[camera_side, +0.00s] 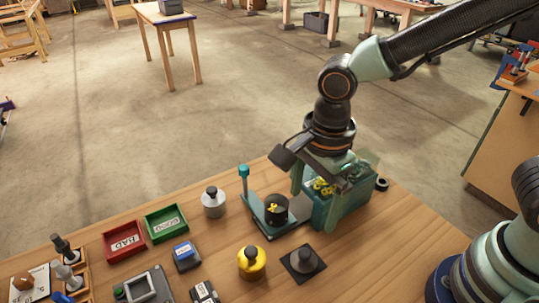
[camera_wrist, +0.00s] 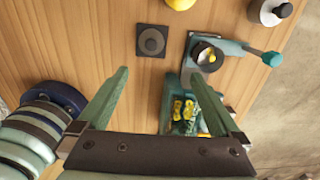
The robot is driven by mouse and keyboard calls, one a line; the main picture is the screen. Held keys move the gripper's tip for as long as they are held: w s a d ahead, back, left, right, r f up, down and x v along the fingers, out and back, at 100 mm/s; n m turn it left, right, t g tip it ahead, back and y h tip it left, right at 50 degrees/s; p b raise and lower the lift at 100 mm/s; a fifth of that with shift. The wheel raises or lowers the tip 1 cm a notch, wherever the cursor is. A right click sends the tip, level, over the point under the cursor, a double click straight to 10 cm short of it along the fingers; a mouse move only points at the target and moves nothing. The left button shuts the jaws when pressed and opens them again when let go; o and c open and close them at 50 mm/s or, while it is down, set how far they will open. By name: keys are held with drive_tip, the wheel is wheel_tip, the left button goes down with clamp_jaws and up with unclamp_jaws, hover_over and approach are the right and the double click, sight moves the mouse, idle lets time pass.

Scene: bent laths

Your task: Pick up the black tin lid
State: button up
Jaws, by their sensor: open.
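An open black tin (camera_side: 275,209) with yellow bits inside stands on a teal fixture (camera_side: 288,228), behind the lid. My gripper (camera_side: 332,185) is open and empty, above a teal bin behind and right of the lid.
The teal bin (camera_side: 343,213) holds yellow-and-black pieces. A yellow weight (camera_side: 252,264) is close left of the lid; a silver weight (camera_side: 213,204) is farther back. Wood right of the lid is clear.

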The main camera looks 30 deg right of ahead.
sight(303, 253)
drive_tip(key=f, duration=0.4)
drive_tip(key=s+a+f+m, duration=0.1)
drive_tip(key=f, duration=0.4)
drive_tip(key=f+m, duration=0.1)
drive_tip(key=f, duration=0.3)
drive_tip(key=shift+s+a+f, duration=0.2)
drive_tip(key=shift+a+f, duration=0.1)
drive_tip(key=shift+a, duration=0.05)
drive_tip(key=c, duration=1.3)
